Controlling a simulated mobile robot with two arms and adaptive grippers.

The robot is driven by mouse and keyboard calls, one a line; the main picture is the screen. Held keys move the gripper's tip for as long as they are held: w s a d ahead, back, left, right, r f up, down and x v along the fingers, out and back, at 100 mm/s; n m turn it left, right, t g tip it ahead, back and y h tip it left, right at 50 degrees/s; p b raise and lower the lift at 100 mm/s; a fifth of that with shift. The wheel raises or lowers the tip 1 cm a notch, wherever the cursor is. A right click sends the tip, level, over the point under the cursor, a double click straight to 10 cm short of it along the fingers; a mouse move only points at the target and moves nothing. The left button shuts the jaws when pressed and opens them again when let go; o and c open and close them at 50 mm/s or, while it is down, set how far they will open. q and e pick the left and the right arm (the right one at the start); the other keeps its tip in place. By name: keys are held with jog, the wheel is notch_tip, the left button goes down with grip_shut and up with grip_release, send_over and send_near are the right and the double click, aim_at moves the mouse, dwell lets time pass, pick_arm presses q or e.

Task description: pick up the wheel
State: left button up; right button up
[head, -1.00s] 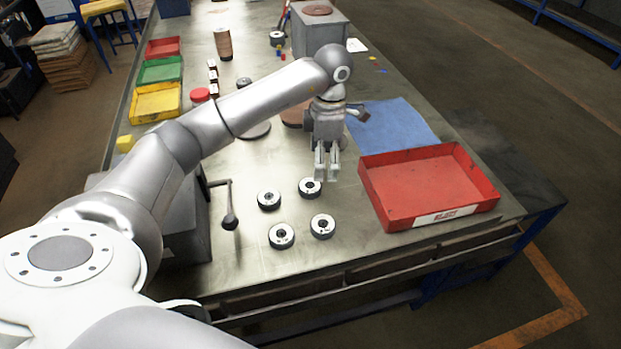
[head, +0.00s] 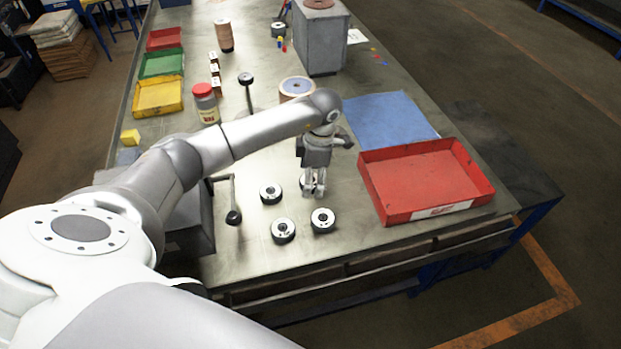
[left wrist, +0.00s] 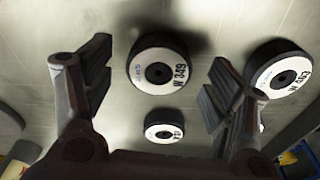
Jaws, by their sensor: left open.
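Several small wheels, black with white faces, lie flat on the metal table. In the head view, one wheel (head: 271,192) is left of my left gripper, and two more, a wheel (head: 283,230) and another (head: 322,219), are nearer the front. A further wheel is mostly hidden behind my left gripper (head: 314,192). In the left wrist view, my open left gripper (left wrist: 160,62) has a wheel (left wrist: 150,70) in line with the gap between its fingers. A smaller-looking wheel (left wrist: 163,132) shows below it, and another (left wrist: 285,75) beyond the right finger. My right gripper is out of view.
A red tray (head: 425,180) stands right of the gripper, with a blue cloth (head: 390,122) behind it. A crank handle (head: 233,215) is on the left. A red-lidded jar (head: 205,103) and a reel (head: 297,88) stand further back.

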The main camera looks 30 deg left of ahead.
pick_arm(q)
jog(key=shift+f, duration=0.35)
jog(key=c, duration=1.2)
jog(key=shift+r, duration=0.1)
jog(key=shift+w+a+r+b, duration=0.1)
jog(key=shift+r+b, duration=0.35)
jog(key=shift+r, duration=0.05)
jog(key=s+d+r+b, duration=0.1)
jog(key=s+d+r, duration=0.1)
jog(key=s+r, duration=0.2)
jog(key=s+d+r+b, duration=0.1)
jog(key=s+d+r, duration=0.2)
jog(key=s+r, duration=0.1)
jog(key=s+d+r+b, duration=0.1)
jog(key=s+d+r, duration=0.1)
jog(key=s+r, duration=0.2)
jog(key=shift+d, duration=0.35)
jog(key=o, duration=0.6)
jog(key=c, duration=0.5)
